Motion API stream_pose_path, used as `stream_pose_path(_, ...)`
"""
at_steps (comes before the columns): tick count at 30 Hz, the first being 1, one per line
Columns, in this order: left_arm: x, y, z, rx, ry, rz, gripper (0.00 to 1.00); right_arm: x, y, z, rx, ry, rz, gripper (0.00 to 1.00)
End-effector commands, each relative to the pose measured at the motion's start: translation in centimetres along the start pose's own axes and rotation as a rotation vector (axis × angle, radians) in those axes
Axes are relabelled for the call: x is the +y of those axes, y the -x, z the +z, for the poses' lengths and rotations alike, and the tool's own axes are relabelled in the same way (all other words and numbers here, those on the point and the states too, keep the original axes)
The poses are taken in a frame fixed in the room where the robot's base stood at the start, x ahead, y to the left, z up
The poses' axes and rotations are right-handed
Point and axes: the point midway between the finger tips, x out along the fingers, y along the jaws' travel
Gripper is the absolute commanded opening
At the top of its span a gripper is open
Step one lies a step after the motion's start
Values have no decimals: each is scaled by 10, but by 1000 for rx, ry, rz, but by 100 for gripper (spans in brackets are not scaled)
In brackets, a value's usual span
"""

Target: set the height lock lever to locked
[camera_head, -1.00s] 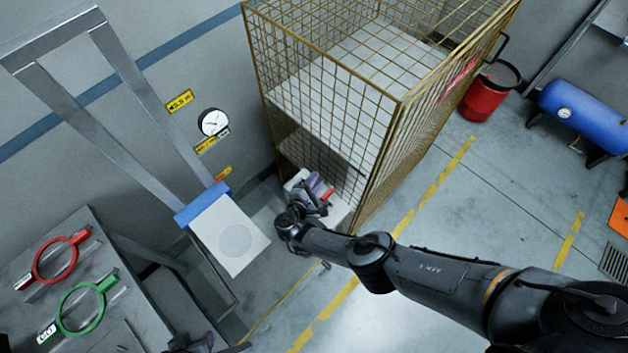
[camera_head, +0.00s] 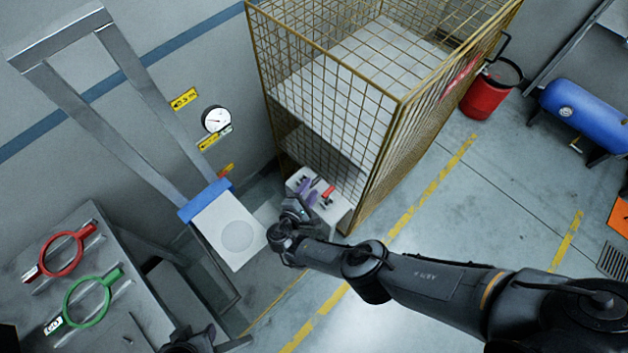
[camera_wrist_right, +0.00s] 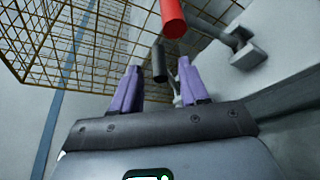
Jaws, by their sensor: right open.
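A pale box (camera_head: 334,212) stands low by the cage's near corner and carries a lever with a red handle (camera_head: 328,192). The red handle also shows at the top of the right wrist view (camera_wrist_right: 173,16). A dark cylindrical handle (camera_wrist_right: 159,62) shows there too, between and beyond my fingers; I cannot tell which one is the height lock lever. My right gripper (camera_head: 308,193) is at the box's left side, and its purple fingers are apart and empty in the wrist view (camera_wrist_right: 160,82). A dark part at the bottom edge looks like my left gripper (camera_head: 195,341), mostly cut off.
The wire cage (camera_head: 399,130) rises directly behind the box. A bench (camera_head: 122,304) at lower left holds a red ring (camera_head: 62,254) and a green ring (camera_head: 88,301).

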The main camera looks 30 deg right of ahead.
Motion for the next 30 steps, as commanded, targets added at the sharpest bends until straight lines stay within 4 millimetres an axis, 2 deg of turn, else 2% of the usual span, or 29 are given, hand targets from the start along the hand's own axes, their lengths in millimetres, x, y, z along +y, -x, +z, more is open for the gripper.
stream_pose_path(3,-1,6,-2,0,-2,-2,44,1,22,1,2,1,-1,44)
stream_pose_path(9,-2,10,-3,-1,-8,-7,44,0,44,0,0,0,0,44)
stream_pose_path(14,-3,10,-2,-2,-13,-10,44,-1,52,0,-1,1,0,44)
stream_pose_path(22,-3,10,-2,-2,-13,-10,44,-1,53,0,-1,1,0,44)
stream_pose_path(27,-3,10,-3,-1,-9,-7,44,-1,53,1,-4,-25,-2,20)
stream_pose_path(30,-2,10,-3,-1,-6,-5,44,-8,55,1,-16,-35,-17,4)
